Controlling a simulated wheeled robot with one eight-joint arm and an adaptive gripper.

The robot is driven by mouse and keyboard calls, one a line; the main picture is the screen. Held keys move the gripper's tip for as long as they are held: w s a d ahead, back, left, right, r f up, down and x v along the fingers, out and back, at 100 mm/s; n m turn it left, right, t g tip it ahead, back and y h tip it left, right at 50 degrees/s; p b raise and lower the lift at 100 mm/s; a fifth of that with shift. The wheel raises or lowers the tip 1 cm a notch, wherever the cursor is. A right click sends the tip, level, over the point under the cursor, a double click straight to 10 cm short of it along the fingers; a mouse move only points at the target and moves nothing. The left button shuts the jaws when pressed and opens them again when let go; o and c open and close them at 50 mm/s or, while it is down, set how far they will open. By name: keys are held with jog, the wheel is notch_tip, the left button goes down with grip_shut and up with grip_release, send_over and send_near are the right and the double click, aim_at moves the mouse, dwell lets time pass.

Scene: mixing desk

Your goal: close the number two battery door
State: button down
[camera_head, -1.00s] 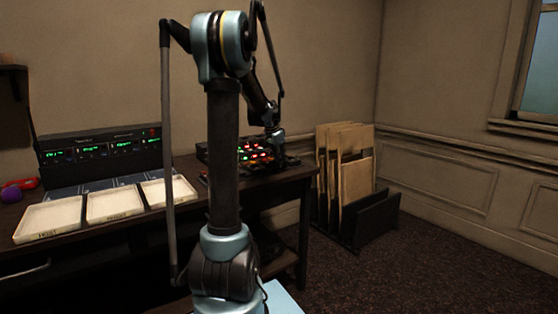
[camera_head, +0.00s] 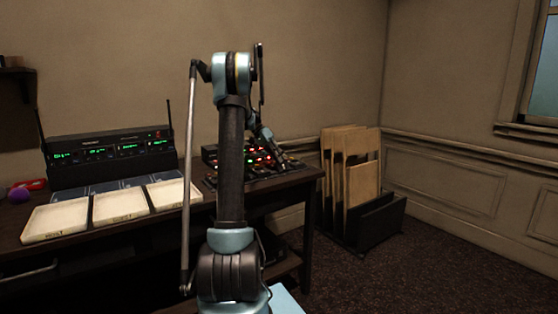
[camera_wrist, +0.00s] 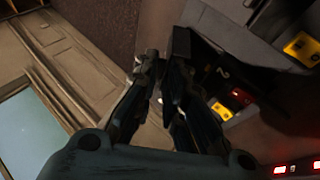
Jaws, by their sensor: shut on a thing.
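The battery unit (camera_head: 209,153) is a dark box with red lights at the right end of the desk. In the wrist view, a panel marked "2" (camera_wrist: 222,72) is beside my gripper (camera_wrist: 163,68). A dark flap (camera_wrist: 181,42), apparently the number two battery door, stands out at the fingertips. My gripper is shut on it, though the fingers hide much of the contact. Yellow and red pieces (camera_wrist: 240,97) show in the bay beside the fingers. In the head view my gripper (camera_head: 287,162) is at the unit's right side, small and partly unclear.
Three pale trays (camera_head: 119,205) line the desk's front edge, left of my arm. A dark rack unit with green displays (camera_head: 108,158) stands behind them. A floor rack (camera_head: 375,225) holding tan boards stands right of the desk. Open carpet lies farther right.

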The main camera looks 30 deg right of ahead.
jog(key=shift+w+f+g, duration=0.25)
jog(key=shift+w+g, duration=0.3)
jog(key=shift+g, duration=0.25)
jog(key=shift+a, duration=0.1)
jog(key=c, duration=1.7)
grip_release()
jog(key=v, duration=1.2)
jog(key=shift+f, duration=0.2)
jog(key=shift+w+a, duration=0.1)
jog(key=shift+w, duration=0.05)
